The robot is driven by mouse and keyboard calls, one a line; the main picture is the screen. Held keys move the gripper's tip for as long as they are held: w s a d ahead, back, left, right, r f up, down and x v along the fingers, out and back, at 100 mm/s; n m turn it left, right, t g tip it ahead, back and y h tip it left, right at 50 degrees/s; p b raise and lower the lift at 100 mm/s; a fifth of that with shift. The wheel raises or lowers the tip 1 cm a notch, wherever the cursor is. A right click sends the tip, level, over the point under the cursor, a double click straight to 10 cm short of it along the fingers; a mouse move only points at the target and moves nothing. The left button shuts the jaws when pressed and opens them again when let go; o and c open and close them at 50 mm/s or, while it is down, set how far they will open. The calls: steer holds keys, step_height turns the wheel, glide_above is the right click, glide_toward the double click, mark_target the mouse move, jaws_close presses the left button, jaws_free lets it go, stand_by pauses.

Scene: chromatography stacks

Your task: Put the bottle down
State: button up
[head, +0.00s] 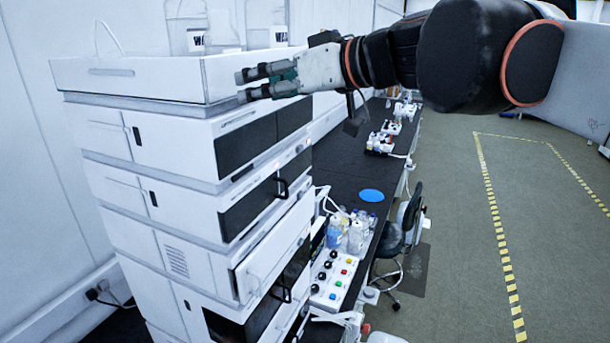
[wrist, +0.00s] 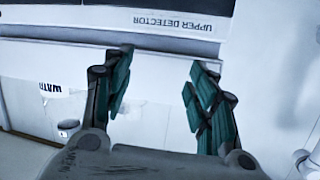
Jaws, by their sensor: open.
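Clear bottles stand in the white tray (head: 140,78) on top of the instrument stack: a left bottle (head: 185,15) and a right bottle (head: 265,15), both with partly readable "WA" labels, and a shorter one (head: 224,32) between them. I cannot tell which one the task means. My gripper (head: 253,83) is open and empty in front of the tray's right end, pointing left. In the wrist view its fingers (wrist: 158,85) are spread with nothing held between them. A water label (wrist: 50,87) shows at the left there, left of the fingers; its bottle is hard to make out.
The white instrument stack (head: 200,180) stands below the tray, its "UPPER DETECTOR" lettering (wrist: 178,21) upside down in the wrist view. A dark bench (head: 345,165) behind holds a blue disc (head: 371,195), small bottles (head: 345,232) and a button panel (head: 333,278). Floor at right is open.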

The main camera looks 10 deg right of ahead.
steer(key=s+d+f+m+g+h, duration=0.1)
steer(key=s+d+f+m+h, duration=0.1)
steer(key=f, duration=0.9)
steer(key=s+d+f+m+g+h, duration=0.1)
steer(key=s+d+f+h, duration=0.3)
steer(key=s+f, duration=0.5)
steer(key=s+d+f+m+g+h, duration=0.2)
steer(key=s+d+f+m+h, duration=0.2)
steer(key=f, duration=1)
steer(key=s+d, duration=0.2)
steer(key=shift+s+d+f, duration=0.2)
steer(key=shift+d+f, duration=0.1)
steer(key=shift+d, duration=0.1)
